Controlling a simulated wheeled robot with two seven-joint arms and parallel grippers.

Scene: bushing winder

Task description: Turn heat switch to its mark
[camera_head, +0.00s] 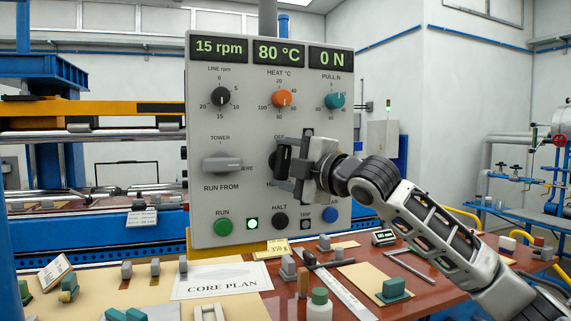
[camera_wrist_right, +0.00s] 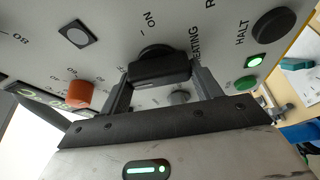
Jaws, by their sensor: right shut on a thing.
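The heat switch is a black rotary knob on the grey control panel (camera_head: 200,110). In the head view my right gripper (camera_head: 286,165) covers most of it, below the "OFF" label. In the right wrist view the switch handle (camera_wrist_right: 160,70) sits between my two fingers, which are shut on it. "ON" and "HEATING" labels show beside it there. Which label the handle points to is hard to tell. The orange HEAT °C knob (camera_head: 281,98) is above my gripper, and the display over it (camera_head: 279,53) reads 80 °C. My left gripper is not in view.
The grey RUN FROM switch (camera_head: 223,165) is left of my gripper. RUN (camera_head: 223,226), HALT (camera_head: 280,221) and blue (camera_head: 329,215) buttons lie below. The teal PULL knob (camera_head: 334,100) is above right. A bench with small parts and a CORE PLAN sheet (camera_head: 222,281) stands in front.

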